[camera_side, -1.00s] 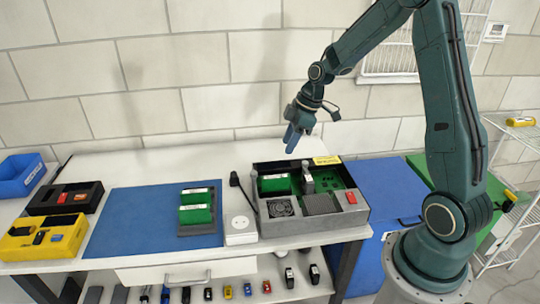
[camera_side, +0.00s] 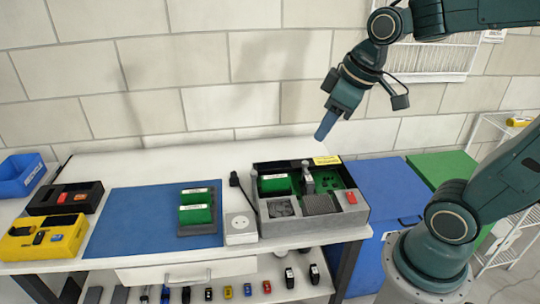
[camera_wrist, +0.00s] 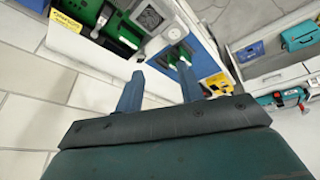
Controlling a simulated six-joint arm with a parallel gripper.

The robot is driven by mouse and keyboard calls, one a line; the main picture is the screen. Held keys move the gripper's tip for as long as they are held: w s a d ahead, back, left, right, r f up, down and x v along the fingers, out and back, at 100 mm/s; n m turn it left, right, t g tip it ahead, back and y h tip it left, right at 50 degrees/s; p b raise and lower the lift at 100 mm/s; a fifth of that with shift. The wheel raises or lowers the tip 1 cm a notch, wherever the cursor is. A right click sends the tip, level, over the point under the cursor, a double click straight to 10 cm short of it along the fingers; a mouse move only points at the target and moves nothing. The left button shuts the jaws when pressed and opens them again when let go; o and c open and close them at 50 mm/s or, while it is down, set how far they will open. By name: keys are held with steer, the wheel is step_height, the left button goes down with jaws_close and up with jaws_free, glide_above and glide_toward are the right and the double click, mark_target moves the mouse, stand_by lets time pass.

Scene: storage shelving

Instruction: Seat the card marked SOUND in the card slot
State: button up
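Two green cards with white label strips stand in a dark rack (camera_side: 203,231) on the blue mat: a rear card (camera_side: 195,196) and a front card (camera_side: 195,215). Another green card (camera_side: 274,184) stands in the open grey case (camera_side: 290,238), which holds a green board (camera_side: 335,178). The labels are too small to read, so I cannot tell which card is SOUND. My gripper (camera_side: 327,124) is high above the back right of the case, touching nothing. In the wrist view my gripper (camera_wrist: 158,82) has its fingers apart with nothing held between them.
A white socket box (camera_side: 240,228) sits between the blue mat (camera_side: 130,222) and the case. A yellow tray (camera_side: 20,247) and a black tray (camera_side: 45,199) are at the left. A grey upright post (camera_side: 306,172) rises inside the case. The rear of the table is clear.

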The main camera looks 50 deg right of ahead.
steer(key=s+a+m+t, duration=0.1)
steer(key=s+m, duration=0.1)
steer(key=s, duration=0.6)
steer(key=shift+s+a+r+m, duration=0.15)
steer(key=shift+a+r+m, duration=0.2)
steer(key=shift+r+m, duration=0.05)
steer(key=shift+o, duration=0.4)
stand_by(0.5)
